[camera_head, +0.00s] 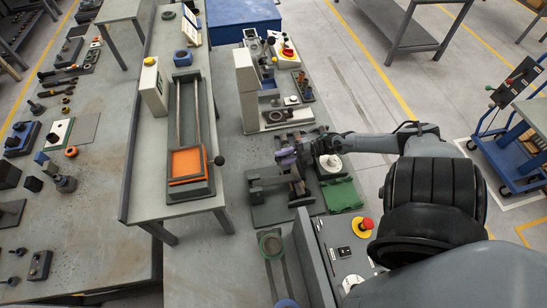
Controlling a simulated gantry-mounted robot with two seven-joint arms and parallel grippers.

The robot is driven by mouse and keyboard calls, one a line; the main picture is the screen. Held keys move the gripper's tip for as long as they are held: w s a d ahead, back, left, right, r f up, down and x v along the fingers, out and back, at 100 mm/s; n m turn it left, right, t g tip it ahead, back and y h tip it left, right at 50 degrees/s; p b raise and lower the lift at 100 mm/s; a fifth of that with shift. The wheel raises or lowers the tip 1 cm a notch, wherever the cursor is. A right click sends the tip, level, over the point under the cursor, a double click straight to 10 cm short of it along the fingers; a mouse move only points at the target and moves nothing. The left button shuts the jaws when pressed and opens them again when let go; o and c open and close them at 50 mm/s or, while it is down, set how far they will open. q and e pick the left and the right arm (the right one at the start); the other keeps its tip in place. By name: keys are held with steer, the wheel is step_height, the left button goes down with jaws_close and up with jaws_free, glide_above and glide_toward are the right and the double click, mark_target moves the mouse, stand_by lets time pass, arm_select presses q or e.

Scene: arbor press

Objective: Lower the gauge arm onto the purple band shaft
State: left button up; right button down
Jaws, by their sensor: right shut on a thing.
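The purple band shaft (286,155) lies in a dark bench fixture (262,214) near the middle of the camera_head view, its purple part showing just left of my right gripper. My right gripper (304,148) comes in from the right, low over the fixture, and is shut on a small part that looks like the gauge arm. The jaws and the fixture hide most of that part, and I cannot tell whether it touches the shaft. My left gripper is not in view.
A green tray (342,195) and a white round part (330,163) sit close under my right wrist. A red emergency button (363,225) stands nearer. A tall light-grey machine (247,90) rises behind the fixture. An orange-floored track (187,164) lies left.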

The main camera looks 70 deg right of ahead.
steer(key=shift+f, duration=0.1)
stand_by(0.3)
steer(key=c, duration=0.8)
jaws_free()
steer(key=shift+w+a, duration=0.1)
steer(key=b+v, duration=0.1)
steer(key=v, duration=1)
